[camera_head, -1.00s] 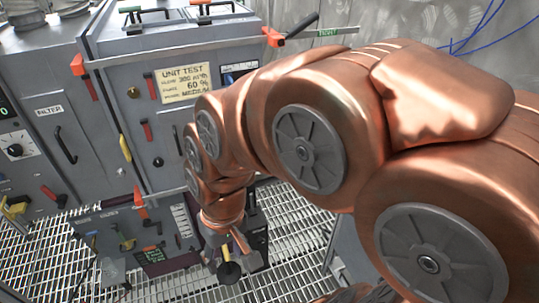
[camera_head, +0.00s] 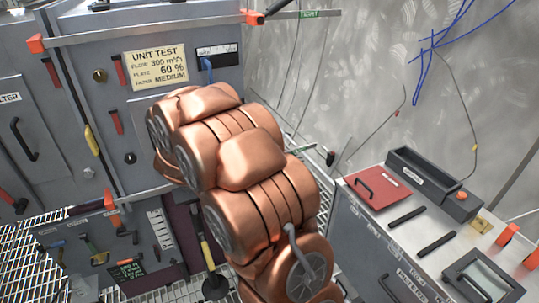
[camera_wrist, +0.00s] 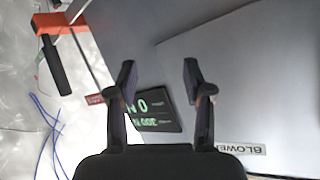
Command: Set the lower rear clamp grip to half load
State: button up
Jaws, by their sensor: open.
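In the head view, a clamp bar crosses the grey cabinet low down, with an orange end (camera_head: 108,199) at left. Its right part is hidden behind my arm; a dark grip (camera_head: 330,158) shows at the right beyond it. The upper clamp has a black handle (camera_head: 275,7) beside a green "TIGHT" label (camera_head: 308,14). In the wrist view, an orange clamp block (camera_wrist: 60,22) with a black grip (camera_wrist: 55,65) shows at upper left; I cannot tell which clamp it is. My gripper (camera_wrist: 159,78) is open and empty, apart from that grip. The head view hides it behind my arm.
A display (camera_wrist: 155,110) with green text shows beyond my fingers, with a "BLOWER" label (camera_wrist: 241,149) to the right. A bench (camera_head: 400,235) with black bars and a red plate (camera_head: 378,187) stands at right. Blue wires (camera_head: 432,50) hang on the wall.

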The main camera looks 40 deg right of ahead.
jog(key=s+d+f+m+g+h+b, duration=0.25)
jog(key=s+d+h, duration=0.2)
jog(key=d, duration=0.35)
jog(key=s+d+f+m+g+h+b, duration=0.25)
jog(key=s+d+h, duration=0.2)
jog(key=d, duration=0.25)
jog(key=shift+g, duration=0.4)
jog(key=shift+f+p+x, duration=0.2)
jog(key=shift+p+x, duration=0.2)
jog(key=shift+x, duration=1.55)
jog(key=shift+f+p+x, duration=0.2)
jog(key=shift+p+x, duration=0.15)
jog(key=shift+x, duration=1.6)
jog(key=shift+w, duration=0.2)
jog(key=shift+c, duration=0.5)
grip_shut()
